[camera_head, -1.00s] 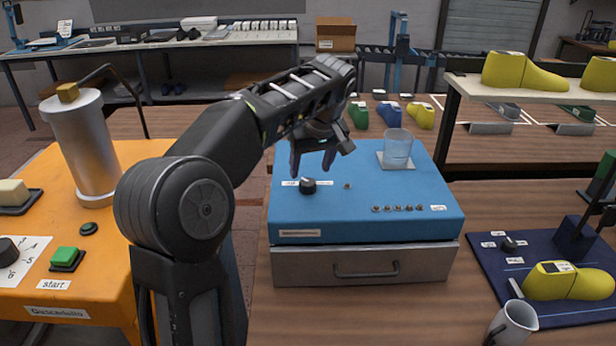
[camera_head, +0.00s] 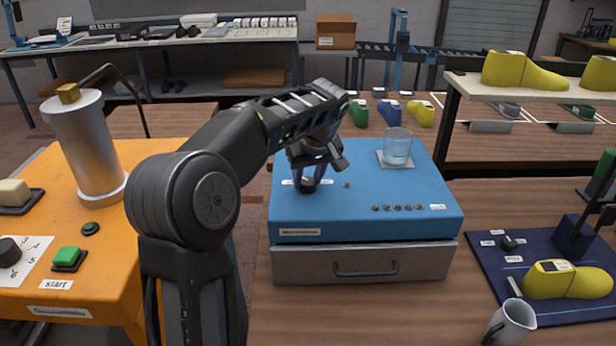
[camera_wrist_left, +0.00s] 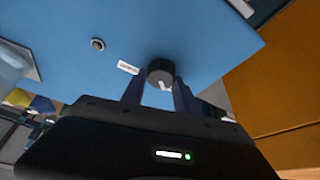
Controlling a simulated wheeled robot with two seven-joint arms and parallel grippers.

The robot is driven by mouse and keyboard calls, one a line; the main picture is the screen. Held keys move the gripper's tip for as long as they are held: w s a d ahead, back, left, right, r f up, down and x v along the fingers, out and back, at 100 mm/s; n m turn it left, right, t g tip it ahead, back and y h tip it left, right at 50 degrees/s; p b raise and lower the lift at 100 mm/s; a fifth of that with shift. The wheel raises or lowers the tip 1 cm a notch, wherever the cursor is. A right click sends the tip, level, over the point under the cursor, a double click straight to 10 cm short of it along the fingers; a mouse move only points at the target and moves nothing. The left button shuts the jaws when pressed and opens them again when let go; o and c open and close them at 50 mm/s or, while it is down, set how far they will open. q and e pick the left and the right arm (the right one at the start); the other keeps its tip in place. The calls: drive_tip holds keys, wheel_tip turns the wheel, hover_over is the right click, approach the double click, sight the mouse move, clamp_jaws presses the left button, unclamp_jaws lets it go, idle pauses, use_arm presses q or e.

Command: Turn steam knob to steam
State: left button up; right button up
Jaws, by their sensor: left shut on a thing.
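The black steam knob (camera_head: 307,185) stands on the blue top of the steam unit (camera_head: 340,224), near its left side, with small white labels beside it. My left gripper (camera_head: 309,178) reaches down over the knob with a finger on either side and is shut on it. In the left wrist view the knob (camera_wrist_left: 160,73) shows between the two fingers, with a pale pointer mark on it. A white label (camera_wrist_left: 128,68) lies beside it. The label text is too small to read. My right gripper is not in view.
A glass of water (camera_head: 397,147) stands on a pad at the unit's back right. Small round studs (camera_head: 398,208) line its front right. An orange bench (camera_head: 100,260) with a metal cylinder (camera_head: 88,145) is left. A metal mug (camera_head: 511,322) and a yellow last (camera_head: 568,281) are right.

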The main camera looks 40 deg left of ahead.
use_arm(q)
clamp_jaws()
drive_tip(key=shift+m, duration=0.5)
drive_tip(key=shift+m+t+h+b, duration=0.4)
drive_tip(key=shift+m, duration=0.5)
drive_tip(key=m+h, duration=0.1)
drive_tip(key=m, duration=0.2)
drive_tip(key=shift+a+m+t, duration=0.1)
drive_tip(key=shift+m+t, duration=0.2)
drive_tip(key=shift+t, duration=0.1)
drive_tip(key=m+h, duration=0.1)
drive_tip(key=m, duration=0.2)
drive_tip(key=m+h+p, duration=0.1)
drive_tip(key=m, duration=0.2)
drive_tip(key=shift+r+h, duration=0.1)
drive_tip(key=shift+h, duration=0.3)
drive_tip(key=m+h+p, duration=0.1)
drive_tip(key=m, duration=0.1)
drive_tip(key=m+p, duration=0.1)
drive_tip(key=m, duration=0.2)
drive_tip(key=shift+h, duration=0.4)
drive_tip(key=shift+m, duration=0.4)
